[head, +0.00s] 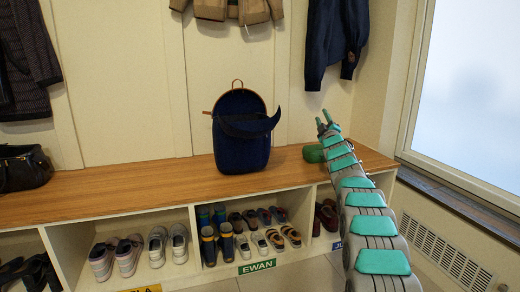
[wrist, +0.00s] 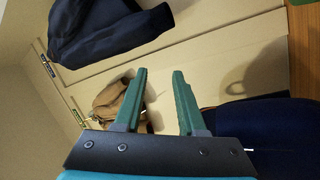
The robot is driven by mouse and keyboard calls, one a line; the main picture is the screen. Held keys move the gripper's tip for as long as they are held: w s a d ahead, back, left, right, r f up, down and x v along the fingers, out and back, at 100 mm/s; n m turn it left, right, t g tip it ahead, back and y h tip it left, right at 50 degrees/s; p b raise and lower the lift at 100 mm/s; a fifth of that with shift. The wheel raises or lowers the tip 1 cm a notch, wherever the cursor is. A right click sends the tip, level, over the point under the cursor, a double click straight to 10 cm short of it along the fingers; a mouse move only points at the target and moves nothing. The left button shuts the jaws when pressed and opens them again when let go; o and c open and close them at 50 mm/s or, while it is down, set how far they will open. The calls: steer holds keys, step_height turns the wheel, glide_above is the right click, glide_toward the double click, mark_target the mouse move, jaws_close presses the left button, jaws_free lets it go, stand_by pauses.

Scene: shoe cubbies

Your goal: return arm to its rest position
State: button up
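My arm reaches up from the lower right over the bench in the head view, with my gripper (head: 325,118) raised at its far end, to the right of the navy backpack. In the wrist view the two green fingers of my gripper (wrist: 159,72) stand apart with nothing between them. The gripper is open and empty.
The navy backpack (head: 240,143) stands open on the wooden bench (head: 120,202); a green object (head: 313,154) lies by my arm. Cubbies below hold several shoes. A navy jacket (head: 336,40) and tan jacket (head: 240,10) hang behind. A window (head: 475,100) is at right.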

steer(key=s+a+f+m+g, duration=0.35)
steer(key=s+f+g, duration=0.5)
steer(key=s, duration=1.85)
steer(key=s+a+f+m+g+h, duration=0.1)
steer(key=s+a+f+m+g, duration=0.4)
steer(key=s, duration=2.2)
steer(key=s+a+f+m+g, duration=0.1)
steer(key=s+f+m+g, duration=0.3)
steer(key=s+f+g, duration=1.55)
steer(key=s+r+t+p, duration=0.3)
steer(key=r+p, duration=0.4)
steer(key=r, duration=0.3)
steer(key=s+r+t+p, duration=0.4)
steer(key=r+t+p, duration=0.2)
steer(key=r, duration=0.5)
steer(key=shift+s+d+r+p, duration=0.2)
steer(key=shift+r+p, duration=0.1)
steer(key=shift+p, duration=0.6)
